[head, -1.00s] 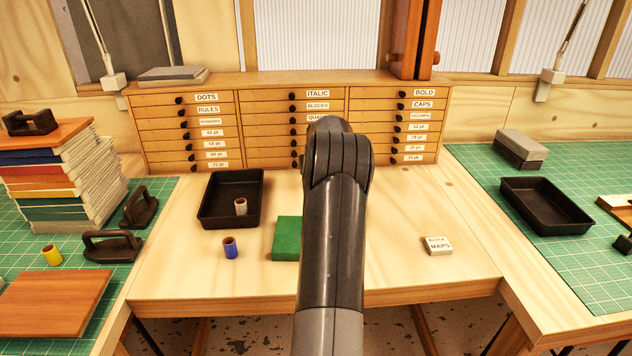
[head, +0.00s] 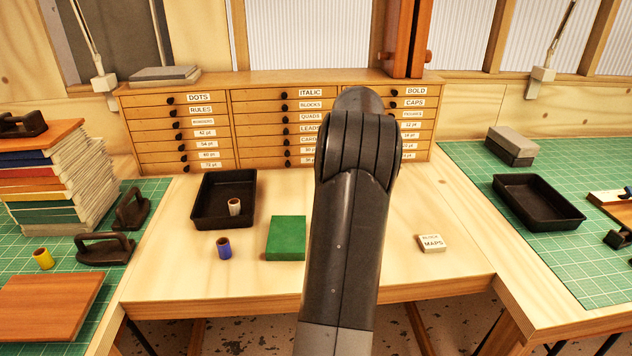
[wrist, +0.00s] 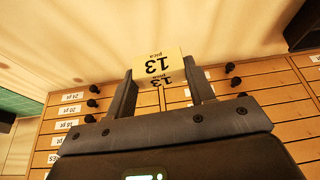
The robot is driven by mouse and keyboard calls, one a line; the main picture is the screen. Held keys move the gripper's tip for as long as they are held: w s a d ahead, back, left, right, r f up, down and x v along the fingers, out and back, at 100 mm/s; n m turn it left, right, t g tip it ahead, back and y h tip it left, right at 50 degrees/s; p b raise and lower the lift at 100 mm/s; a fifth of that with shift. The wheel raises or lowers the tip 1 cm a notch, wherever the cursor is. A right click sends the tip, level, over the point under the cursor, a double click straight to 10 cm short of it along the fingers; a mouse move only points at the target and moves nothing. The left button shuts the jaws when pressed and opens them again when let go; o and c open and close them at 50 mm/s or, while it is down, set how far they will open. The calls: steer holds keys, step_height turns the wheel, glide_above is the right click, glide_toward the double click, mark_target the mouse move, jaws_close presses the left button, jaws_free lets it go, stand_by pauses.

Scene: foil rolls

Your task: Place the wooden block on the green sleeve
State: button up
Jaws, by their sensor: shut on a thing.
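The wooden block (wrist: 158,67), pale and marked "13 pica", is between the two fingers of my gripper (wrist: 159,76) in the wrist view. The fingers are shut on its sides. In the head view my arm hides the gripper and the held block. The green sleeve (head: 286,238) looks like a flat green block lying on the wooden table, just left of my arm. Its visible top is bare. The height of the held block above the table cannot be told.
A black tray (head: 224,200) holding a small pale spool (head: 235,206) is behind and left of the green sleeve. A blue spool (head: 224,247) stands left of it. A pale "MAPS" block (head: 431,243) lies to the right. A drawer cabinet (head: 270,130) closes off the back.

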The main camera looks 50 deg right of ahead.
steer(key=s+a+r+n+y, duration=0.1)
steer(key=s+a+n+y, duration=0.1)
steer(key=s+a+n, duration=0.35)
steer(key=s+a+r+n+y, duration=0.1)
steer(key=s+a+n+y, duration=0.1)
steer(key=a+n, duration=0.55)
steer(key=s+a+r+n+y, duration=0.15)
steer(key=s+a+n, duration=0.25)
steer(key=a, duration=0.5)
glide_above(283, 232)
steer(key=s, duration=0.1)
steer(key=shift+y, duration=0.35)
steer(key=f, duration=0.5)
steer(key=d+f, duration=0.1)
steer(key=f, duration=0.1)
steer(key=shift+s+f, duration=0.15)
steer(key=shift+f, duration=1.9)
steer(key=shift+f, duration=0.15)
steer(key=o, duration=1)
steer(key=shift+c, duration=0.2)
